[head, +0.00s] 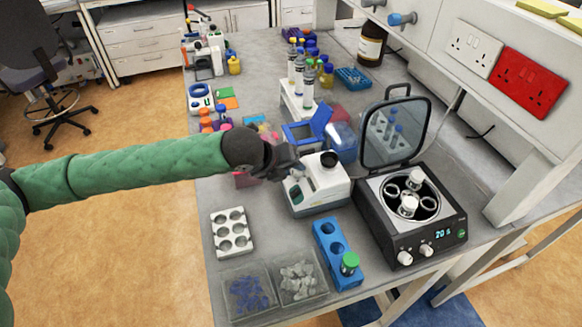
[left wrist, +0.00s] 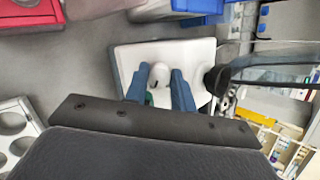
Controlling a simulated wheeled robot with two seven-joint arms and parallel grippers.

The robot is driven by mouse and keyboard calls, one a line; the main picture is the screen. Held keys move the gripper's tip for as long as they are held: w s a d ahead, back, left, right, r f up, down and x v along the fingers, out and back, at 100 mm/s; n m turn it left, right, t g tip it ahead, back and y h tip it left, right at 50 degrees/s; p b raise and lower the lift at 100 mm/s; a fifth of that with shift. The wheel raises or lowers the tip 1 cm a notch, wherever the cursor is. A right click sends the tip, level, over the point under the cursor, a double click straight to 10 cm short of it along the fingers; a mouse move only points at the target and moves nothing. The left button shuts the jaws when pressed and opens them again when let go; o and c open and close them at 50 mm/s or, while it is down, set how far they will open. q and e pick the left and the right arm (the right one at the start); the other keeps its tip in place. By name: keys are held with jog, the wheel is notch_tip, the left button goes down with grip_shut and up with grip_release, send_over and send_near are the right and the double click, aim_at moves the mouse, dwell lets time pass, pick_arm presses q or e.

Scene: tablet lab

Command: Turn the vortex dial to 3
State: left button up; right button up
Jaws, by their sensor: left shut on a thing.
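The vortex mixer (head: 322,183) is a white box with a grey base and a black cup (head: 328,159) on top. It stands on the bench in the middle of the head view. In the left wrist view the mixer's white face (left wrist: 190,55) lies ahead. The pale round dial (left wrist: 160,74) on that face sits between the blue fingers of my left gripper (left wrist: 160,85). My left gripper (head: 296,175) is shut on the dial, at the mixer's left side in the head view. I cannot read the dial's scale or pointer. My right gripper is in neither view.
A centrifuge (head: 405,238) with its lid up stands close at the mixer's right. A blue tube rack (head: 328,240), a white rack (head: 222,249) and clear bins (head: 270,307) lie in front. A blue box (head: 299,134) is behind. Bare bench shows between these.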

pick_arm(q)
jog(key=shift+f, duration=0.1)
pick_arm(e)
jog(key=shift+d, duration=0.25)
pick_arm(q)
jog(key=o, duration=1)
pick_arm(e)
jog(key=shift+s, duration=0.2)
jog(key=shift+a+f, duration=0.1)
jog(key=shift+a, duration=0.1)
pick_arm(q)
jog(key=shift+s+a+r, duration=0.15)
jog(key=shift+a+r, duration=0.05)
jog(key=shift+r, duration=0.05)
jog(key=shift+b+v, duration=1.2)
jog(key=shift+v, duration=2.4)
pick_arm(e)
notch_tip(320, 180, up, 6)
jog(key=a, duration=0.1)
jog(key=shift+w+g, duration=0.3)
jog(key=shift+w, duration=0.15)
pick_arm(q)
jog(key=shift+s+f, duration=0.1)
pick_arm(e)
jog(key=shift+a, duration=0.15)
